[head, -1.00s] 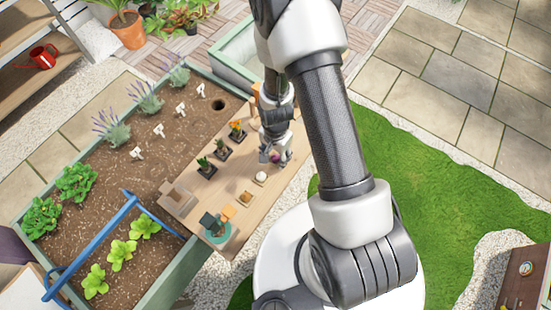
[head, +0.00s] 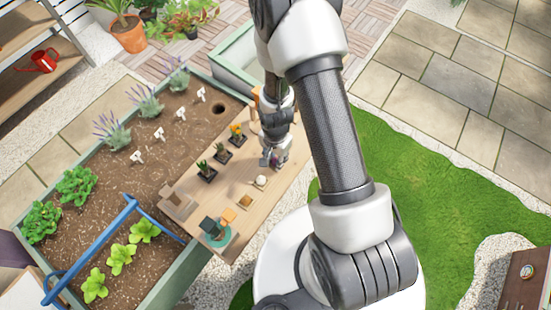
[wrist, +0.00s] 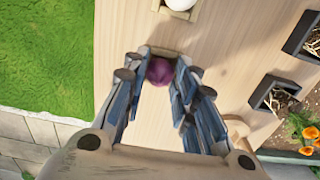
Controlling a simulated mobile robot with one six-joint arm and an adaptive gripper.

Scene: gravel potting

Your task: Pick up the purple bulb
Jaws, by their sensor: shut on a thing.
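The purple bulb (wrist: 160,71) sits between my gripper's fingertips (wrist: 160,78) in the wrist view. The fingers are shut on it from both sides. A small wooden holder (wrist: 158,50) shows just beyond the bulb, and I cannot tell whether the bulb still touches it. In the head view my gripper (head: 274,160) is low over the wooden worktop (head: 187,217), near its right edge. The bulb is mostly hidden by the fingers there.
A white bulb (head: 261,180) sits in a wooden holder close by. Black pots with plants (head: 206,172) stand left of my gripper. The soil bed (head: 164,172) borders the worktop.

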